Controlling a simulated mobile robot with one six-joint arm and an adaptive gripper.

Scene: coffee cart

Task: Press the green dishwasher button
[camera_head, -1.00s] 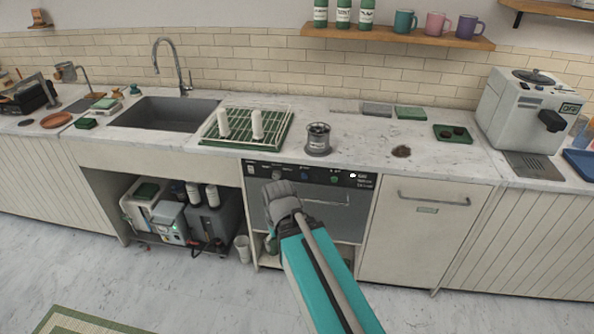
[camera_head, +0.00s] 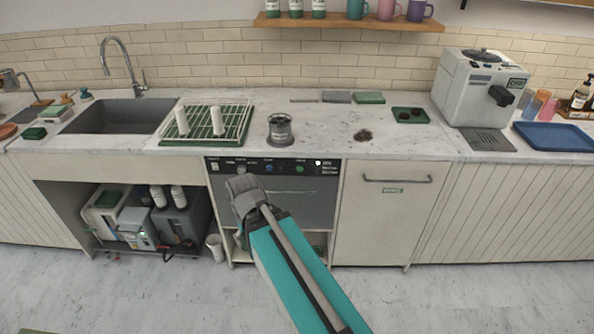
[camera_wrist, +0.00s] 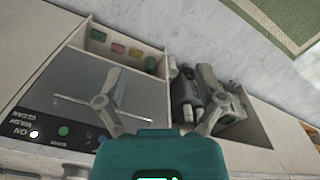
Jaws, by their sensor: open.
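The dishwasher (camera_head: 312,208) is built in under the counter, with a grey front and a black control strip along its top edge. The green button (camera_head: 299,169) sits on the right half of that strip, right of a blue button (camera_head: 268,168). In the wrist view the green button (camera_wrist: 63,131) shows at lower left, left of my fingers. My gripper (camera_head: 242,188) is in front of the left part of the dishwasher, below the strip and left of the green button. In the wrist view my gripper (camera_wrist: 160,72) has its fingers spread, with nothing between them.
A dish rack (camera_head: 240,112) and a grey canister (camera_head: 280,130) stand on the counter above. A cabinet door (camera_head: 388,215) with a bar handle lies to the right. An open bay with machines (camera_head: 160,215) lies to the left. The floor in front is clear.

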